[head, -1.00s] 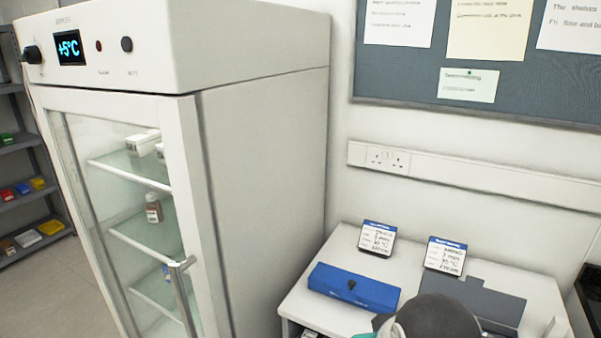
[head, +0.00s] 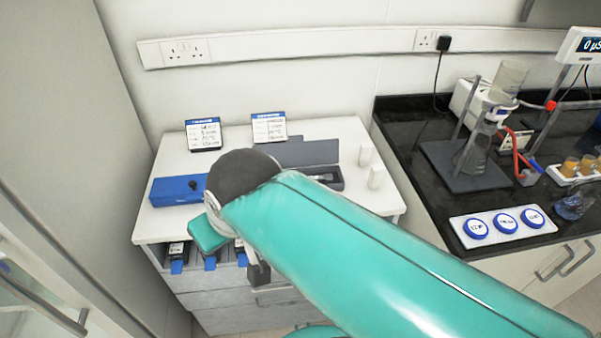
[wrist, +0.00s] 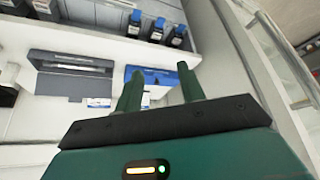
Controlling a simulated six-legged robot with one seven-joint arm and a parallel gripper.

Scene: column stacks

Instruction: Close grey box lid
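The grey box (head: 330,184) sits on top of a white cabinet (head: 165,222), partly hidden behind my teal arm. Its lid (head: 310,152) stands open at the back, toward the wall. In the wrist view the grey box (wrist: 72,58) appears upper left with its lid (wrist: 60,84) swung open below it; something small and pale lies inside. My gripper (wrist: 160,88) is open, its two green fingers apart with nothing between them. In the wrist view it points toward the cabinet top, nearer the blue box (wrist: 150,76) than the grey one. I cannot make out the fingers in the head view.
The closed blue box (head: 178,190) lies left of the grey box. Two label cards (head: 204,134) stand behind. Two small white items (head: 376,177) stand at right. Dark blue-capped items (head: 177,256) sit in the open compartment below. A black bench (head: 425,180) with glassware adjoins; a fridge is left.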

